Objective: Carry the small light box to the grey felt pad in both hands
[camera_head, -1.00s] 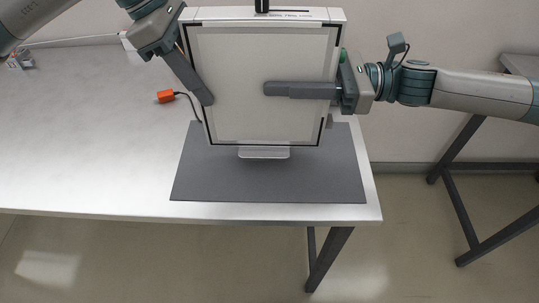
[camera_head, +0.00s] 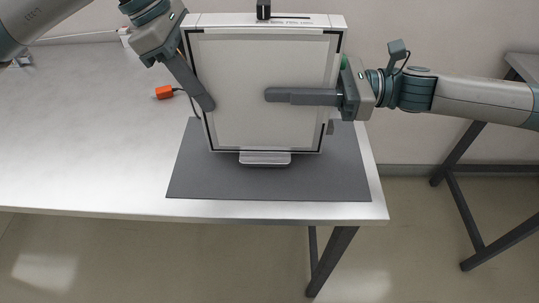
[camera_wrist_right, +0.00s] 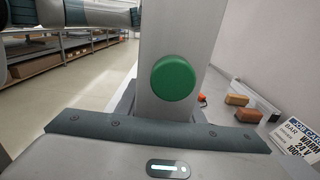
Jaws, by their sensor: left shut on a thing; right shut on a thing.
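The light box (camera_head: 262,70) stands upright with a pale panel, dark edging and a small foot (camera_head: 265,159) at its bottom. My left gripper (camera_head: 192,83) is shut on its left edge, and my right gripper (camera_head: 303,96) is shut on its right edge; one finger of each lies across the front. The far fingers are hidden. A green knob (camera_wrist_right: 173,78) on the box's side fills the middle of the right wrist view. The grey felt pad (camera_head: 210,185) lies under the box near the table's front right corner. I cannot tell whether the foot touches it.
The pale table (camera_head: 90,130) is mostly clear on the left. An orange connector (camera_head: 164,92) with a dark cable lies left of the box.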

